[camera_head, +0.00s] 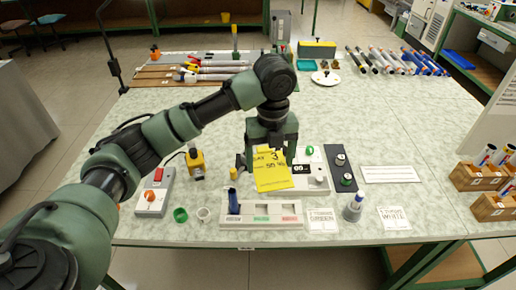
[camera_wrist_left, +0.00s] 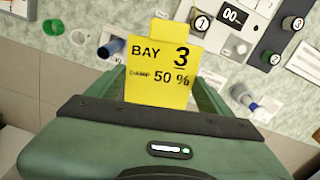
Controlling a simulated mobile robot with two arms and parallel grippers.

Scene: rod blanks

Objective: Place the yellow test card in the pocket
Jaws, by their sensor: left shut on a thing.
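The yellow test card (camera_head: 272,174) reads "BAY 3" and "50 %". It hangs below my left gripper (camera_head: 270,148), which is shut on it above the front part of the bench. The card also shows in the left wrist view (camera_wrist_left: 160,68), its printed face toward the camera. It hides part of the white panel (camera_head: 307,173) behind it. I cannot tell for sure which thing is the pocket. My right gripper is not in view.
A white tray (camera_head: 285,220) with coloured labels and a dark blue piece lies in front of the card. A grey box with a red button (camera_head: 155,191) stands left. A dark strip with knobs (camera_head: 341,168) lies right. Rods (camera_head: 400,62) lie at the back.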

